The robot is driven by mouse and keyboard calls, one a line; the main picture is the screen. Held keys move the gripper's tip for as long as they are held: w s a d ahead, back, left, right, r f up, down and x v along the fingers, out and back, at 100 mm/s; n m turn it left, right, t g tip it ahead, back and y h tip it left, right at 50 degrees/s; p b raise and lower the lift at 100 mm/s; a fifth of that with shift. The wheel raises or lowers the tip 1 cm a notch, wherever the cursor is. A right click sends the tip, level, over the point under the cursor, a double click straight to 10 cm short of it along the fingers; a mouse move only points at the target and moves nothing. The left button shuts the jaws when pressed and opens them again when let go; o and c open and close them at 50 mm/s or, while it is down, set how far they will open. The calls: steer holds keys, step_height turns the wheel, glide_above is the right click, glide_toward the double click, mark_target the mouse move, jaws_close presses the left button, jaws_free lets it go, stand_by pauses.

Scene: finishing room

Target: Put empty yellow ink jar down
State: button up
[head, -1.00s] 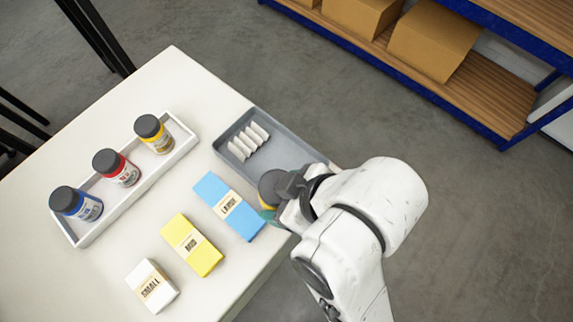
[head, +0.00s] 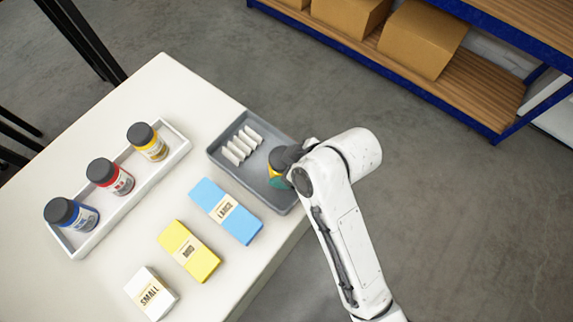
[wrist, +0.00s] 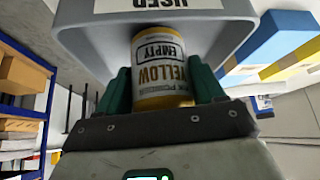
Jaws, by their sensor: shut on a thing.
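The empty yellow ink jar (wrist: 160,70) shows its "EMPTY" and "YELLOW" label in the wrist view. My gripper (wrist: 163,88) is shut on it, with a green finger on each side. In the head view my gripper (head: 281,172) holds the jar (head: 274,170) at the right part of the grey tray (head: 285,203). Most of the jar is hidden there by the gripper. I cannot tell whether the jar touches the tray floor. The wrist view shows the tray wall (wrist: 75,32) with a "USED" label behind the jar.
Several white folded pieces (head: 241,146) lie in the tray's left part. A blue "LARGE" box (head: 212,198), a yellow box (head: 188,250) and a white "SMALL" box (head: 151,292) lie on the table (head: 120,220). A white tray (head: 88,243) holds blue, red and yellow jars.

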steer(key=shift+f, duration=0.15)
steer(key=o, duration=1.1)
steer(key=shift+f, duration=0.1)
steer(key=shift+r, duration=0.3)
steer(key=v, duration=1.1)
steer(key=shift+s+d+r, duration=0.1)
steer(key=shift+d+r, duration=0.1)
steer(key=shift+r, duration=0.1)
steer(key=s+d+f+m+h, duration=0.2)
steer(key=s+d+f+m, duration=0.2)
steer(key=d, duration=0.3)
steer(key=s+d+f+m+g+h, duration=0.1)
steer(key=s+d+f+m+h, duration=0.1)
steer(key=s+d+f+m, duration=0.2)
steer(key=s+d+f+m+g+h, duration=0.1)
steer(key=s+d+f+m+h, duration=0.1)
steer(key=s+d+f+m, duration=0.3)
steer(key=shift+s+d+f, duration=0.2)
steer(key=shift+s+d, duration=0.4)
steer(key=shift+d, duration=0.35)
steer(key=shift+s+d+f, duration=0.2)
steer(key=shift+s+d, duration=0.35)
steer(key=shift+d, duration=0.45)
steer(key=shift+s+d+f, duration=0.25)
steer(key=shift+s+d, duration=0.35)
steer(key=shift+d, duration=0.35)
